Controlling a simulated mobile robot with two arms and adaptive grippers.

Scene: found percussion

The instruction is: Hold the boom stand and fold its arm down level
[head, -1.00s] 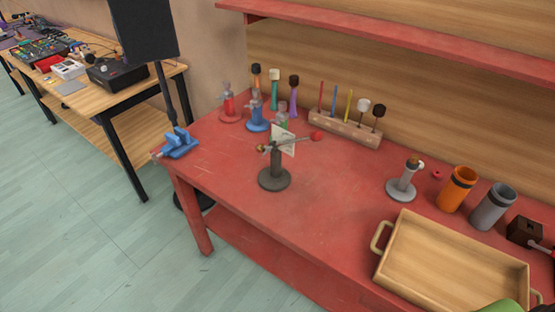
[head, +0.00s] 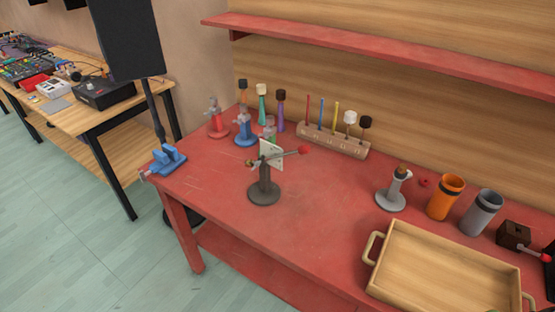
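The boom stand (head: 264,186) stands upright on the red table, left of the middle. It has a dark round base and a short dark post. Its thin arm (head: 287,155) crosses the top of the post and slopes slightly up to a red tip (head: 303,150) at the right. A brass-coloured piece (head: 251,163) shows at the arm's left end. A pale card or plate (head: 271,153) is right by the top of the post; I cannot tell whether it touches the stand. Neither of my grippers is in view.
Red, blue and green clamp-like stands and several mallets stand behind the boom stand. A blue vise (head: 165,160) is at the table's left edge. A wooden tray (head: 372,247), a grey stand (head: 392,197) and orange (head: 445,197) and grey cups are right. Table around the boom stand's front is clear.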

